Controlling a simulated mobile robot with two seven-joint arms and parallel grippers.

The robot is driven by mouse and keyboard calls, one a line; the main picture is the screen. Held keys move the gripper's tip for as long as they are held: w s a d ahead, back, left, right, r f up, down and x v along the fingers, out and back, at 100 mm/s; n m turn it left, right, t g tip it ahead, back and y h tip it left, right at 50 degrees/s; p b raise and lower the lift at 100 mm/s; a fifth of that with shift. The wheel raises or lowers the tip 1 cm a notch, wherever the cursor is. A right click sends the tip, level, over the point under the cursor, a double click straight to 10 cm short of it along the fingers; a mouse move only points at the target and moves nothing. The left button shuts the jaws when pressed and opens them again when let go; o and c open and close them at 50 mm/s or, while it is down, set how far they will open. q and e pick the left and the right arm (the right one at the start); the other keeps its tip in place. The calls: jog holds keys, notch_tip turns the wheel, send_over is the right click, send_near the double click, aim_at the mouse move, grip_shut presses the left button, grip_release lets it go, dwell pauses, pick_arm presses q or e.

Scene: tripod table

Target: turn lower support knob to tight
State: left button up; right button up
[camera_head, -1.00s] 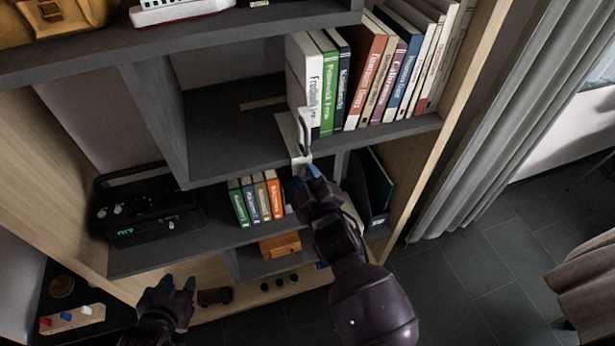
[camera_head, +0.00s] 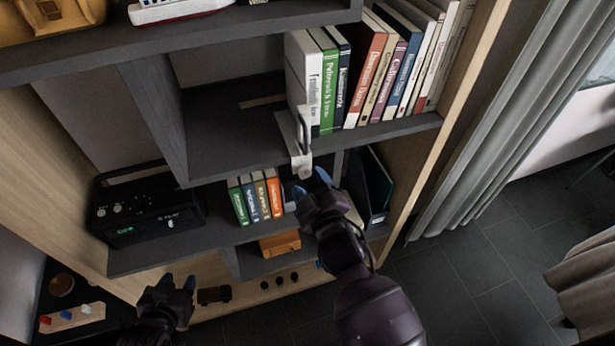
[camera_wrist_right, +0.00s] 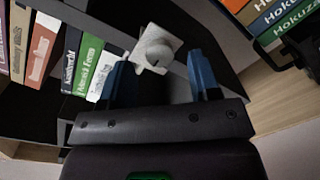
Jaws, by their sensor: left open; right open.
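A white book support (camera_head: 299,135) is clamped on the front edge of the middle shelf beside the upright books. Its pale round knob (camera_head: 305,172) sits at the lower end, under the shelf edge. In the right wrist view the knob (camera_wrist_right: 159,54) shows just beyond my fingertips, near the left finger. My right gripper (camera_head: 307,186) is open and empty just below the knob; its blue fingers (camera_wrist_right: 160,80) are apart in the wrist view. I cannot tell whether the left finger touches the support. My left gripper (camera_head: 177,284) is open and empty low at the left.
Several books (camera_head: 375,80) stand on the shelf (camera_head: 235,140) right of the support. Smaller books (camera_head: 255,198) and a black radio (camera_head: 145,208) are on the shelf below. An orange box (camera_head: 280,244) sits lower. Grey curtains (camera_head: 490,110) hang at right; dark floor (camera_head: 470,270) is clear.

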jog(key=v, duration=0.8)
jog(key=shift+s, duration=0.2)
jog(key=shift+d, duration=0.1)
jog(key=s+d+f+m+g+h, duration=0.1)
jog(key=s+d+f+m+h, duration=0.1)
jog(key=d, duration=0.6)
jog(key=s+d+f+m+g+h, duration=0.2)
jog(key=s+d+f+m, duration=0.2)
jog(key=d+f, duration=0.3)
jog(key=s+d+f+m+g+h, duration=0.1)
jog(key=s+d+f+m, duration=0.2)
jog(key=d, duration=0.6)
jog(key=f+m, duration=0.1)
jog(key=m, duration=0.1)
jog(key=shift+f+m+g+h, duration=0.25)
jog(key=shift+m+g+h, duration=0.05)
jog(key=shift+h, duration=0.1)
